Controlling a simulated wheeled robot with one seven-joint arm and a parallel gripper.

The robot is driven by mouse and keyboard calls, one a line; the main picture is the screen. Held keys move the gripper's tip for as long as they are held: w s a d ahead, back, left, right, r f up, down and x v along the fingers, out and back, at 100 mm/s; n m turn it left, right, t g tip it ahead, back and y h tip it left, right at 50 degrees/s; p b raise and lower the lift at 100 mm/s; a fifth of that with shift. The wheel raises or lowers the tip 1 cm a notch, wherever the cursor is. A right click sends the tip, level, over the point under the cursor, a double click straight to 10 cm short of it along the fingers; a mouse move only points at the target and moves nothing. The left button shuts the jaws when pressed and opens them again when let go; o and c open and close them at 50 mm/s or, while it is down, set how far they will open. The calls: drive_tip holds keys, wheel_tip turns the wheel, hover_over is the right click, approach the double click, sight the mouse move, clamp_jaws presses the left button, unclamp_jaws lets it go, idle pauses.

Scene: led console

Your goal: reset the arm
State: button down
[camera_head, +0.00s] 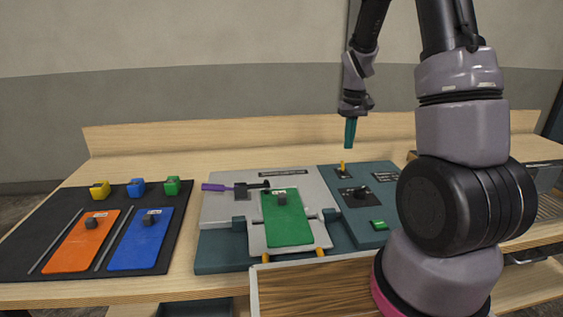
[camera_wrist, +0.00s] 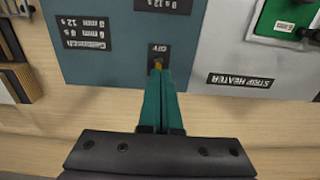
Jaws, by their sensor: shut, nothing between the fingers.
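My gripper (camera_head: 349,146) has teal fingers and hangs pointing down above the right part of the console (camera_head: 325,192). Its fingers are shut with nothing between them. In the head view a small gap shows between the fingertips and the yellow-orange switch lever (camera_head: 342,167) below. In the wrist view the teal fingers (camera_wrist: 160,75) lie side by side, and their tips line up with the lever (camera_wrist: 157,64) on its black label plate. I cannot tell from the wrist view how far apart they are. My arm's large links cover part of the console's right side in the head view.
A green sheet (camera_head: 287,220) lies on the grey heater plate, near a purple-handled tool (camera_head: 214,187). A dark mat (camera_head: 27,237) at left holds orange (camera_head: 82,243) and blue (camera_head: 140,240) sheets. A black knob (camera_head: 361,192) and green button (camera_head: 378,225) sit near the lever.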

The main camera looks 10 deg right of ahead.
drive_tip(key=s+a+r+m+t+y, duration=0.1)
drive_tip(key=s+a+r+t, duration=0.1)
drive_tip(key=s+r, duration=0.35)
drive_tip(key=s+a+r+m+t, duration=0.1)
drive_tip(key=s+a+r, duration=0.1)
drive_tip(key=r, duration=0.7)
drive_tip(key=s+a+r+m+t, duration=0.1)
drive_tip(key=s+a+r+t, duration=0.1)
drive_tip(key=s+r, duration=0.3)
drive_tip(key=s+a+r+m+t+y, duration=0.1)
drive_tip(key=s+r, duration=0.4)
drive_tip(key=s, duration=0.5)
drive_tip(key=shift+a+t, duration=0.45)
drive_tip(key=shift+t, duration=0.15)
